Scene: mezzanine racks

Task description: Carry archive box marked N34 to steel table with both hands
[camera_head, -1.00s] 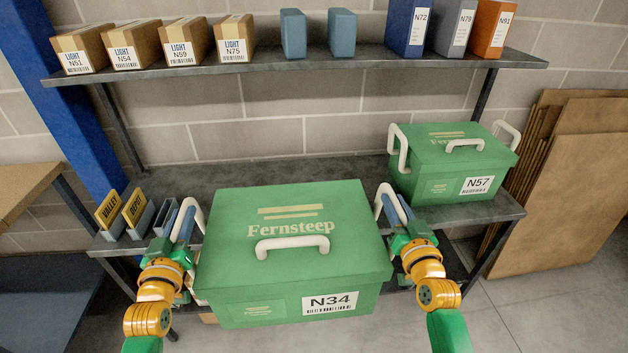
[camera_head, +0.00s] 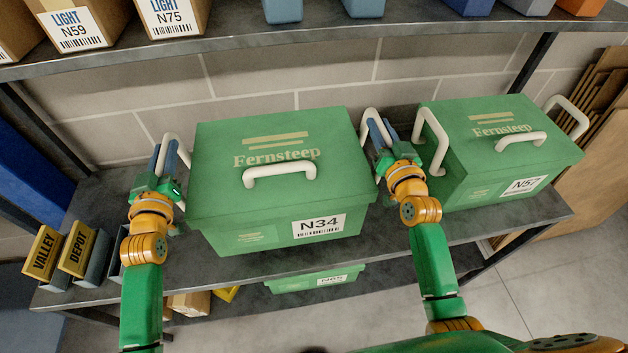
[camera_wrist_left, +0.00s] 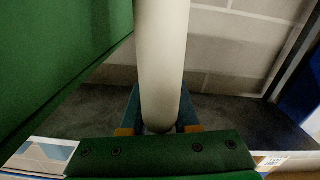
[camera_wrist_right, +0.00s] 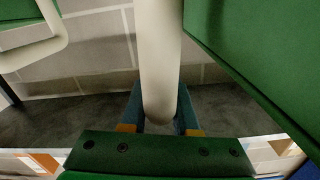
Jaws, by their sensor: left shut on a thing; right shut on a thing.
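The green archive box marked N34 (camera_head: 275,205) is upright over the near part of the grey middle shelf (camera_head: 400,235), its label facing me. I cannot tell whether its base touches the shelf. My left gripper (camera_head: 170,165) is shut on its white left side handle (camera_head: 176,142); the handle also fills the middle of the left wrist view (camera_wrist_left: 162,60). My right gripper (camera_head: 380,142) is shut on the right side handle (camera_head: 368,118), also seen in the right wrist view (camera_wrist_right: 158,60). I cannot make out a steel table.
A similar box, N57 (camera_head: 500,170), stands close right of my right gripper. VALLEY (camera_head: 43,254) and DEPOT (camera_head: 75,250) signs stand at the shelf's left end. Another green box (camera_head: 315,280) sits below. An upper shelf (camera_head: 270,35) holds cartons. Cardboard sheets (camera_head: 600,110) lean at right.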

